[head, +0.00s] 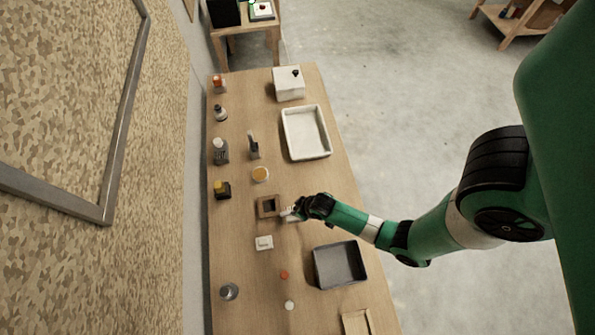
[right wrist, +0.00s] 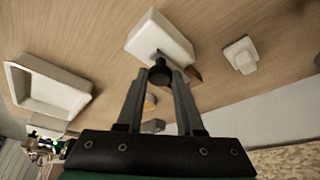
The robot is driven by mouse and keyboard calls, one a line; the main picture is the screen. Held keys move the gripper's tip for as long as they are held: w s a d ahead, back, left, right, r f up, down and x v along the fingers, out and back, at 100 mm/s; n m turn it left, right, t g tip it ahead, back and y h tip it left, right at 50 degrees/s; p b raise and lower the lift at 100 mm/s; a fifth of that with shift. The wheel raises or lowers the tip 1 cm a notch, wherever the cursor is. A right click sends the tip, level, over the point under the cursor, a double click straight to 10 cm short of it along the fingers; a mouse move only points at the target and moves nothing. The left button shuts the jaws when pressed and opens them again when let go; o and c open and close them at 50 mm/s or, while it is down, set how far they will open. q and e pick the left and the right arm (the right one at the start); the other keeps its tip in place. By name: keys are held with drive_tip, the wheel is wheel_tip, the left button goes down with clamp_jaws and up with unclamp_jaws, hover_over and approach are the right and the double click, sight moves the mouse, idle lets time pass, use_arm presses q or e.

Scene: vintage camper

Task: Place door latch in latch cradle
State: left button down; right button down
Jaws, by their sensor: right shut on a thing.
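The door latch looks like a white block (right wrist: 158,35) with a black knob. My right gripper (head: 294,212) is shut on it, with the knob (right wrist: 160,72) between the fingertips in the right wrist view. In the head view the gripper and arm partly cover the latch. The latch cradle looks like the small brown square frame (head: 263,210) with a dark opening. It is just left of the gripper, and the latch is beside its right edge. Whether they touch cannot be told. In the wrist view a brown corner (right wrist: 195,76) shows behind the latch. My left gripper is not in view.
On the wooden table, a small white block (head: 264,243) lies below the cradle and an orange-topped jar (head: 260,174) above it. A white tray (head: 327,145) and a grey bin (head: 340,265) stand toward the right edge. Several small items line the left side.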

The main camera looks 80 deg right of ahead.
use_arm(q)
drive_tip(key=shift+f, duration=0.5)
use_arm(e)
drive_tip(key=shift+f, duration=1.4)
drive_tip(key=shift+f, duration=0.2)
drive_tip(key=c, duration=0.5)
unclamp_jaws()
drive_tip(key=shift+c, duration=0.2)
drive_tip(key=shift+p+v, duration=2.1)
drive_tip(key=shift+v, duration=1.9)
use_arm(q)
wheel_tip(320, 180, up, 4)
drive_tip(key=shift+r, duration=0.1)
use_arm(e)
drive_tip(key=shift+w, duration=0.1)
